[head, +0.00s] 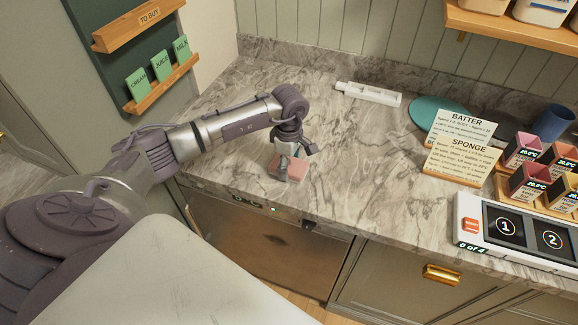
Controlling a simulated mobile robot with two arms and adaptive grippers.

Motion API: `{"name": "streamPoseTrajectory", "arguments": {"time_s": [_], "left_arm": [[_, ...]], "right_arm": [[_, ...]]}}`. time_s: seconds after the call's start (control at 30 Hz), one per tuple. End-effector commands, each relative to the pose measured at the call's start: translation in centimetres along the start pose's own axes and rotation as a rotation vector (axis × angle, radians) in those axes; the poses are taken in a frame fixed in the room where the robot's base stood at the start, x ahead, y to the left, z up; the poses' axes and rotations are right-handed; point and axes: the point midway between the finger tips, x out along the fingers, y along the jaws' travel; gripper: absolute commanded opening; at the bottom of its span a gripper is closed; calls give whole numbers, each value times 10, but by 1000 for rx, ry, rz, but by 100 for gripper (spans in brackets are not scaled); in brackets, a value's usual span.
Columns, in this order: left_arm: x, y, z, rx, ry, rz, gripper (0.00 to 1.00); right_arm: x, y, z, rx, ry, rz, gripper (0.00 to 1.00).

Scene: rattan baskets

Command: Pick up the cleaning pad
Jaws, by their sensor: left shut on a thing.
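The cleaning pad (296,168) is a small pinkish block with a green part at its far side, near the counter's front edge. My left gripper (287,176) points down over it and is shut on it. The fingers hide part of the pad. I cannot tell whether the pad touches the counter or is just above it. My right gripper is not in view.
The marble counter (340,140) is clear around the pad. A white box (368,94), a teal disc (436,114), recipe cards (461,158), small labelled containers (529,181) and a numbered device (510,232) stand to the right. A card rack (160,84) hangs at left.

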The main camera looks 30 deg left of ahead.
Motion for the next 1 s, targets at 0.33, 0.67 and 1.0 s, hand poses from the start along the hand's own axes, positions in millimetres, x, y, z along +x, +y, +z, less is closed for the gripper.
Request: {"name": "streamPoseTrajectory", "arguments": {"time_s": [0.33,0.67,1.0], "left_arm": [[-17,1,0,2,0,4,48],[-65,33,37,2,-4,6,48],[-102,72,79,1,-1,1,48]], "right_arm": [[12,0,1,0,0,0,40],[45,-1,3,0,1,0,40],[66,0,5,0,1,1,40]]}}
